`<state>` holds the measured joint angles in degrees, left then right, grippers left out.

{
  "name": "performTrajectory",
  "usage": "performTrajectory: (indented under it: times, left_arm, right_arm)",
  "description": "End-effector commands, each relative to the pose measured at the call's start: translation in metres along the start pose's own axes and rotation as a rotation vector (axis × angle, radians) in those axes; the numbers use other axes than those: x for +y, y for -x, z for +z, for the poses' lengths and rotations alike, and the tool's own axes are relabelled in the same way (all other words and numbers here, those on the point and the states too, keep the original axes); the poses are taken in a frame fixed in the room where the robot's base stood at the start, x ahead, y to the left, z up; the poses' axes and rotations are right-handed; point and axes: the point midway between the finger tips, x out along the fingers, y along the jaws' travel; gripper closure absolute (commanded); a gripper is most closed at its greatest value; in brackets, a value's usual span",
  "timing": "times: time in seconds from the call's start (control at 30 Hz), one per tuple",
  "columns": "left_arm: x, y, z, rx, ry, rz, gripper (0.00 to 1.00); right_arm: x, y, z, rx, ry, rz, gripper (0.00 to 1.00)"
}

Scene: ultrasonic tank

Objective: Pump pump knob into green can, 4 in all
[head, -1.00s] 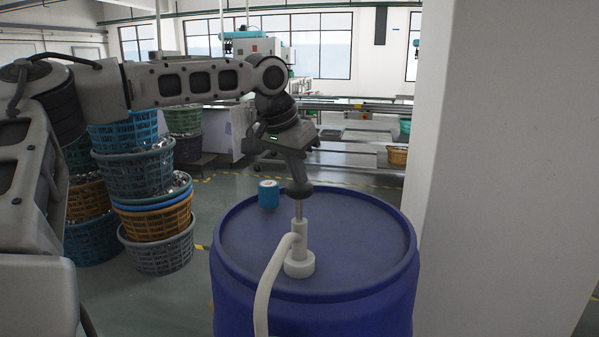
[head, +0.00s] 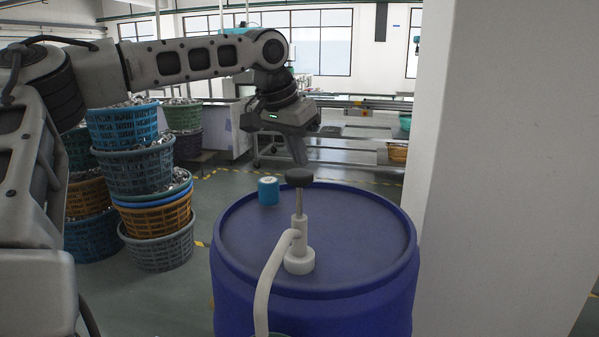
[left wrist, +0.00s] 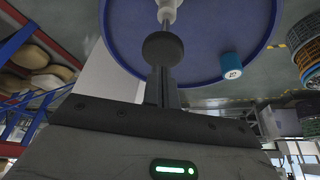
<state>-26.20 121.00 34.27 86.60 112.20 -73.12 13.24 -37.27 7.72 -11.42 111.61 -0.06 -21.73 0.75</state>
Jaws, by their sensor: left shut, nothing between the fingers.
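The pump knob (head: 299,177) is a dark round cap on a metal rod that stands up out of the white pump on the blue drum. In the left wrist view the knob (left wrist: 163,48) shows just beyond my fingertips. My left gripper (head: 300,161) is shut and empty, its fingers tilted down at the knob's top; I cannot tell if they touch it. The gripper (left wrist: 161,80) also shows in the left wrist view. A white spout hose (head: 265,285) bends down the drum's front. A sliver of green (head: 280,335) shows at the bottom edge, perhaps the can; the rest is out of frame.
A blue cap-like cylinder (head: 268,191) stands on the drum lid (head: 350,235). Stacked baskets (head: 160,245) of metal parts stand at the left. A white pillar (head: 500,170) closes off the right side. Low tables (head: 350,150) stand behind.

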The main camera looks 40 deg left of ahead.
Motion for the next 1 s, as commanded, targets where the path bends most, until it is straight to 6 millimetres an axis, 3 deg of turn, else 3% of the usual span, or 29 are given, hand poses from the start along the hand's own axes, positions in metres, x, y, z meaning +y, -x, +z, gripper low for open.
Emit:
performTrajectory:
  times: [1.0]
  left_arm:
    - [0.0,-0.048,0.021,-0.007,0.001,0.002,1.0]
  right_arm:
    - [0.0,-0.006,0.007,0.002,0.0,0.0,0.64]
